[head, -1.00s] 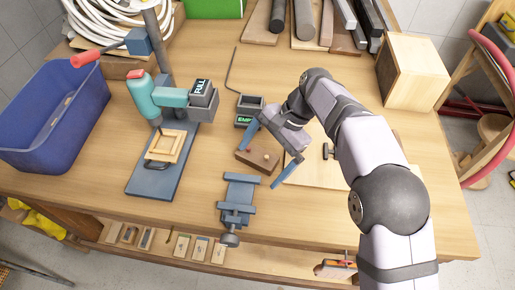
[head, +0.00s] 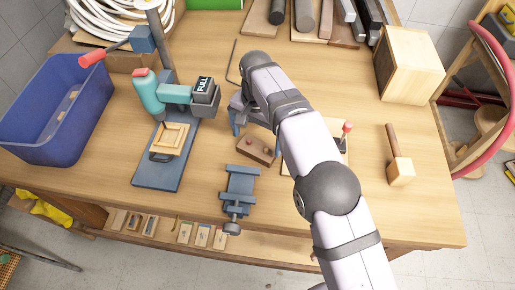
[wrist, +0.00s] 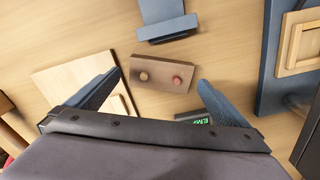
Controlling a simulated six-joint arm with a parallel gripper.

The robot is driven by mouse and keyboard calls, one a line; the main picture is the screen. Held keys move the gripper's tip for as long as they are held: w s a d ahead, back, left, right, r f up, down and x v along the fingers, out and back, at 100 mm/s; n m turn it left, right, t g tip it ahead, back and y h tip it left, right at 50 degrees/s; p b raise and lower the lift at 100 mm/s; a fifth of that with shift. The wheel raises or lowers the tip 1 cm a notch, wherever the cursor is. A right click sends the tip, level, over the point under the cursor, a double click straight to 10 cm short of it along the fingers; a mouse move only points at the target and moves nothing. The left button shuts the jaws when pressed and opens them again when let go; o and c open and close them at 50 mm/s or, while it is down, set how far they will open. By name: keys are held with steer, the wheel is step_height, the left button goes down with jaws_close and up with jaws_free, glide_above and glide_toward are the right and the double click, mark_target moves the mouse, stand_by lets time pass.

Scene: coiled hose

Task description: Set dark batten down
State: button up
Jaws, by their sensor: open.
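Several long bars lie at the back of the bench, in grey, brown and near-black; a dark one (head: 368,14) is at the right of the row. I cannot tell which of them is the dark batten. My gripper (wrist: 160,78) is open, with nothing held between its two blue fingers. In the head view my gripper (head: 254,126) is partly hidden by my arm, behind a brown block (head: 256,151) with two round knobs. In the wrist view the brown block (wrist: 150,82) shows beyond the fingertips, with one tan and one red knob.
A blue vise (head: 238,190) stands at the front edge. A drill press stands on a blue base (head: 150,174) to the left, near a blue bin (head: 55,115). A mallet (head: 399,168) and a wooden box (head: 411,65) are at the right.

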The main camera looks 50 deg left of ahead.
mark_target(255, 151)
steer(key=shift+s+f+p, duration=0.15)
steer(key=shift+f+p, duration=0.55)
steer(key=shift+f, duration=0.6)
steer(key=shift+s+f+p, duration=0.15)
steer(key=shift+f+p, duration=0.55)
steer(key=shift+f, duration=0.6)
steer(key=c, duration=0.9)
steer(key=shift+c, duration=0.2)
steer(key=shift+r, duration=0.2)
step_height(255, 151, up, 8)
steer(key=shift+r+b, duration=0.1)
steer(key=shift+b, duration=1.15)
steer(key=shift+w+r, duration=0.1)
steer(key=shift+r, duration=0.7)
